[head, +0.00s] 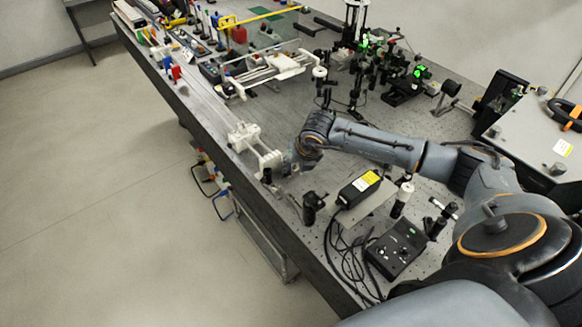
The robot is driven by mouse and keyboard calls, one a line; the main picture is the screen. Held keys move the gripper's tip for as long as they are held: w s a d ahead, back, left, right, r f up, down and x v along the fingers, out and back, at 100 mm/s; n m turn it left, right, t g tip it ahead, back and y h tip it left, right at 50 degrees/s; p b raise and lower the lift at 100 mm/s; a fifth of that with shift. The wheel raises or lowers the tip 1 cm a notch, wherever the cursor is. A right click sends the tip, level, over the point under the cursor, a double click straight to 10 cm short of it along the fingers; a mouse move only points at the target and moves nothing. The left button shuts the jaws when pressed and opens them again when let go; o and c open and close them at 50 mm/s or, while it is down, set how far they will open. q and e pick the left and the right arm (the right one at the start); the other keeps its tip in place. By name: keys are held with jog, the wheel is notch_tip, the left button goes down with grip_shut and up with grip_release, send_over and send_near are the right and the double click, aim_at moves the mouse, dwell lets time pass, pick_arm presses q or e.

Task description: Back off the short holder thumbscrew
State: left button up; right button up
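My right gripper (284,164) is at the end of the grey arm, low over the front-left edge of the bench. It is small and turned away, so its fingers cannot be made out clearly. A short black post holder (267,177) stands just left of the fingertips, near the bench edge; I cannot tell whether they touch it. Its thumbscrew is too small to see. Another black holder (312,205) stands nearer, to the right of the gripper. My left gripper is not in view.
White mounts (247,138) stand just beyond the gripper. A yellow-labelled black box (359,188), a black control box (396,249) and loose cables lie nearer on the perforated bench (285,108). Optics with green lights (419,71) stand farther back.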

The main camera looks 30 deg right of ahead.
aim_at(289, 175)
jog(key=x, duration=0.3)
jog(key=shift+w+a+f+p, duration=0.1)
jog(key=shift+w+p, duration=0.25)
jog(key=shift+w+f, duration=0.2)
jog(key=shift+f, duration=0.65)
jog(key=shift+w+f, duration=0.1)
jog(key=shift+f, duration=0.1)
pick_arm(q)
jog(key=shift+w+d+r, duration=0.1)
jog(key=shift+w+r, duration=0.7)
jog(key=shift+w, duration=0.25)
pick_arm(e)
grip_shut()
